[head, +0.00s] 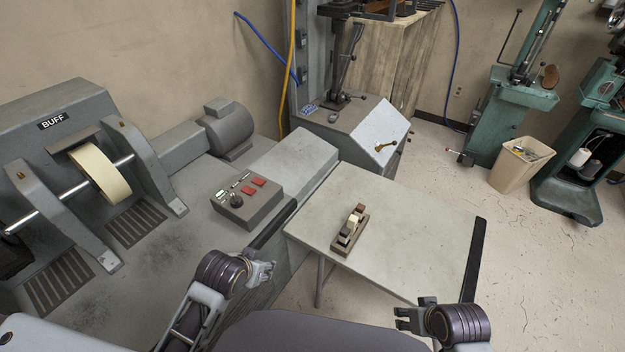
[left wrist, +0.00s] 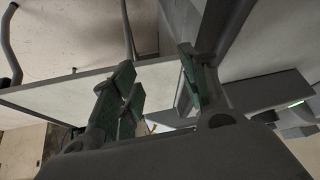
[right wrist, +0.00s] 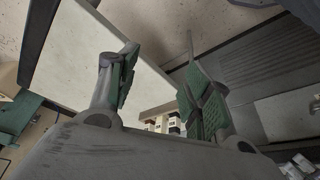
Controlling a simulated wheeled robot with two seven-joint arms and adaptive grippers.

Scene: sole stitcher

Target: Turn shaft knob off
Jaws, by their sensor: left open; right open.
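A grey control box (head: 247,205) sits on the bench of the buffing machine in the head view. It has a round black knob (head: 237,201) at its front left and two red switches (head: 253,186) behind and to the right. The knob's setting and the labels are too small to read. My left gripper (head: 267,273) is open and empty, in front of and below the box, apart from it. Its spread fingers show in the left wrist view (left wrist: 160,90). My right gripper (head: 404,317) is open and empty near the side table's front edge.
A pale side table (head: 400,215) holds a small brown block stand (head: 349,233). The buffing wheel (head: 100,173) on its shaft stands at left, with a grey motor (head: 227,125) behind. The bench edge lies between my left gripper and the box.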

